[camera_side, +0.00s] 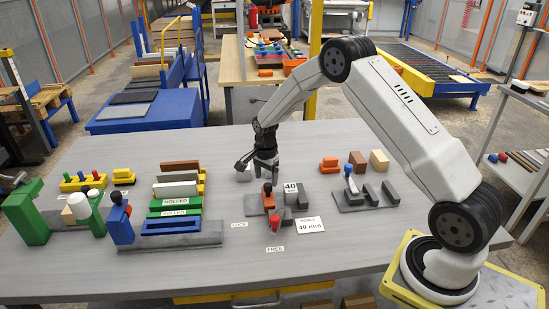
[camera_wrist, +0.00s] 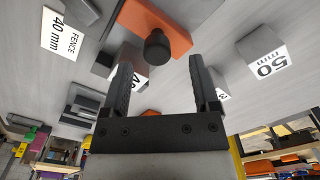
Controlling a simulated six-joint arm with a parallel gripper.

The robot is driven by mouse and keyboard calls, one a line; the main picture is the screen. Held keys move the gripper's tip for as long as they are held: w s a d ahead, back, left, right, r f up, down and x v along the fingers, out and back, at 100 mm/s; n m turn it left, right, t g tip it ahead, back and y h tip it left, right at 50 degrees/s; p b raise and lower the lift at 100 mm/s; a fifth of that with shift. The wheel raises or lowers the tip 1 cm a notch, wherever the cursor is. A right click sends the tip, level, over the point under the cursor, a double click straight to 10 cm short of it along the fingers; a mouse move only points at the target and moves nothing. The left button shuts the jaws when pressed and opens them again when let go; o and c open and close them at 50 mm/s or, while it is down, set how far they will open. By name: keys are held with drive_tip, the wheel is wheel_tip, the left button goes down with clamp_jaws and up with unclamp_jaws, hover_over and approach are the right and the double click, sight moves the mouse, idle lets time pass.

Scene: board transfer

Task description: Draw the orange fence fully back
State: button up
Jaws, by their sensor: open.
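The orange fence (camera_side: 268,199) stands on a small grey fixture in the middle of the table, with a dark knob on top. In the wrist view the fence (camera_wrist: 133,17) is an orange plate, and its black knob (camera_wrist: 157,46) points toward the camera. My gripper (camera_side: 265,170) is just above the fence in the side view. In the wrist view my gripper (camera_wrist: 161,60) is open, its fingers apart, with the knob ahead of the gap between the tips. The fingers hold nothing. A red lever (camera_side: 274,220) is at the front of the fixture.
A grey block marked 40 (camera_side: 290,187) stands beside the fence. A "FENCE 40 mm" card (camera_side: 310,225) lies to its right. A grey block marked 50 mm (camera_wrist: 262,52) shows in the wrist view. Other fixtures stand left and right; the table front is mostly clear.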

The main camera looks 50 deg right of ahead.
sight(266, 186)
drive_tip(key=shift+r, duration=2.5)
drive_tip(key=shift+a, duration=0.1)
drive_tip(key=shift+s+a+r+n, duration=0.15)
drive_tip(key=shift+a+r+n, duration=0.05)
drive_tip(key=shift+n, duration=0.1)
drive_tip(key=s+a+r+n+t, duration=0.1)
drive_tip(key=s+a+r+n, duration=0.2)
drive_tip(key=s+a+n, duration=0.3)
drive_tip(key=s+a+r+n+t, duration=0.1)
drive_tip(key=s+a+r+n, duration=0.2)
drive_tip(key=s+a+n, duration=0.4)
drive_tip(key=s+n, duration=0.4)
drive_tip(key=s, duration=0.5)
drive_tip(key=shift+t, duration=0.3)
